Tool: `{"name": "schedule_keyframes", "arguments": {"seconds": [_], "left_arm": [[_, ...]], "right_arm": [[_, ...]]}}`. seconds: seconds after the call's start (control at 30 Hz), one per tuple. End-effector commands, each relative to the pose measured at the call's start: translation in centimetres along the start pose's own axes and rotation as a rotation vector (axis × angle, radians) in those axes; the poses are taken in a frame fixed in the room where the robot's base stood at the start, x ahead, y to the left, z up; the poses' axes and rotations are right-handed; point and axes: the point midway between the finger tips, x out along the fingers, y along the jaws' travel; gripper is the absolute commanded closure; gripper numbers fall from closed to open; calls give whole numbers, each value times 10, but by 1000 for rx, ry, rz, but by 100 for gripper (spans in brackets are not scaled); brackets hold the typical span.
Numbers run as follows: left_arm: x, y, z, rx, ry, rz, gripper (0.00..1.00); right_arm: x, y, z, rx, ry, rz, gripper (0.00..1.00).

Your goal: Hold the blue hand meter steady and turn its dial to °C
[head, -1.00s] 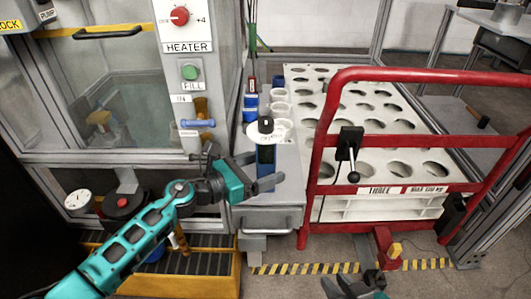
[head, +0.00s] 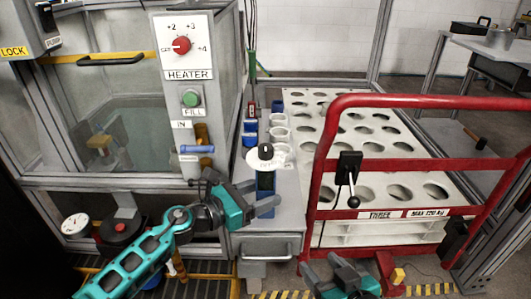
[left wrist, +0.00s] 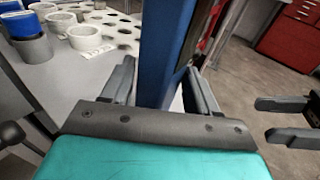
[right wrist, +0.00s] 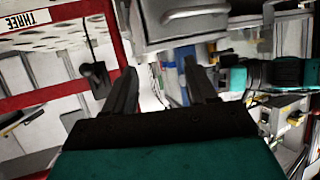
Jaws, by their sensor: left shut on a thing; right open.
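The blue hand meter (head: 265,182) stands upright over the grey bench, with a white dial disc (head: 277,156) and a black knob (head: 265,150) at its top. The dial's marks are too small to read. My left gripper (head: 268,198) is shut on the meter's body from the left, below the disc. In the left wrist view the blue body (left wrist: 165,50) rises between its fingers. My right gripper (head: 322,272) is open and empty, low and to the right of the meter. Its open fingers also show at the right of the left wrist view (left wrist: 280,118).
A red rail frame (head: 325,170) with a black lever (head: 350,175) stands right of the meter, before a white rack with round holes (head: 340,125). White cups (head: 279,133) and a blue cup stand behind the meter. The heater panel (head: 185,45) is at left.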

Motion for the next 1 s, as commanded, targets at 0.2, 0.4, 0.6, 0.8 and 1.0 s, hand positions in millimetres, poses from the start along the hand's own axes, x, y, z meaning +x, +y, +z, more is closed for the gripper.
{"name": "schedule_keyframes", "arguments": {"seconds": [0.2, 0.4, 0.6, 0.8, 1.0], "left_arm": [[0, 0, 0, -1, 1, -1, 62], [0, 0, -1, -1, 1, -1, 62], [0, 0, -1, -1, 1, -1, 62], [0, 0, -1, -1, 1, -1, 62], [0, -1, -1, -1, 1, -1, 62]], "right_arm": [[14, -18, -94, -55, 200, -63, 44], [10, -31, -150, -84, 330, -106, 44], [6, -36, -174, -94, 389, -129, 44], [15, -39, -183, -93, 402, -132, 44], [46, -44, -196, -92, 402, -132, 44]]}}
